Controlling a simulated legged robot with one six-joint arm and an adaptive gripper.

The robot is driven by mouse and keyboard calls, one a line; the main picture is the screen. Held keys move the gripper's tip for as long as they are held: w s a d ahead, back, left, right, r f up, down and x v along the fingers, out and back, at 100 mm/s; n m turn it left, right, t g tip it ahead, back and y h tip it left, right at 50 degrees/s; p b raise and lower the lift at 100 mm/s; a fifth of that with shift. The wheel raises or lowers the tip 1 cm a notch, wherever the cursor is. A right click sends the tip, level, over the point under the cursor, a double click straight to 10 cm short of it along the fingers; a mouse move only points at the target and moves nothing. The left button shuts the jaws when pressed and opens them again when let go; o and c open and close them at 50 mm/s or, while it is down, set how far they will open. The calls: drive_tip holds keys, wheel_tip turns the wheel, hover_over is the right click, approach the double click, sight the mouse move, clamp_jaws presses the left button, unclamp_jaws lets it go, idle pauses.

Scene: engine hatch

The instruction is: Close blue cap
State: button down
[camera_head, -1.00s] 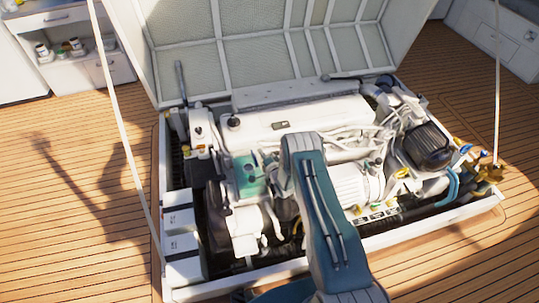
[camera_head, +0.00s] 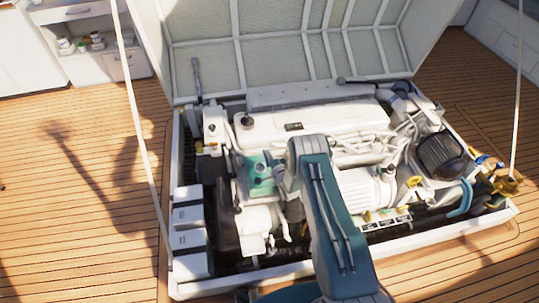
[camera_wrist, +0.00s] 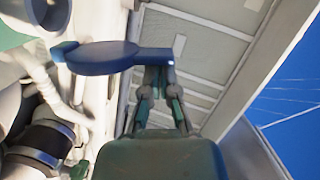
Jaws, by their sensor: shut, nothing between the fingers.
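The blue cap (camera_wrist: 105,57) shows in the wrist view as a dark blue, flat, rounded piece with a narrow arm reaching right. My gripper (camera_wrist: 158,76) is shut and empty. Its fingertips are just below the right end of the blue piece in the picture; I cannot tell whether they touch it. In the head view my arm covers part of the engine (camera_head: 310,125), and my fingers are hidden. I cannot make out the blue cap there.
A raised hatch lid (camera_head: 285,45) stands behind the engine. A white frame (camera_head: 440,238) surrounds the engine bay. Dark hose parts (camera_wrist: 40,140) lie close at the left in the wrist view. A rope (camera_head: 142,130) crosses the left side. Wooden deck (camera_head: 80,220) at the left is clear.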

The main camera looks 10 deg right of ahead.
drive_tip(key=shift+a, duration=0.15)
drive_tip(key=shift+a+f+n+g, duration=0.15)
drive_tip(key=shift+a+n+g, duration=0.15)
drive_tip(key=shift+a+n, duration=0.9)
drive_tip(key=a+n, duration=0.1)
drive_tip(key=a+f+n+h, duration=0.1)
drive_tip(key=n, duration=0.1)
drive_tip(key=shift+a+f+g, duration=0.15)
drive_tip(key=shift+g, duration=0.15)
drive_tip(key=a+f+n+h, duration=0.1)
drive_tip(key=n, duration=0.1)
drive_tip(key=a+f+n, duration=0.1)
drive_tip(key=shift+a+f+n+h, duration=0.25)
drive_tip(key=shift+n+h, duration=0.15)
drive_tip(key=shift+a+f+n, duration=0.35)
drive_tip(key=shift+f+n, duration=0.35)
drive_tip(key=shift+n, duration=0.1)
drive_tip(key=shift+a+f+h, duration=0.15)
drive_tip(key=shift+f+h, duration=0.25)
drive_tip(key=shift+f, duration=0.25)
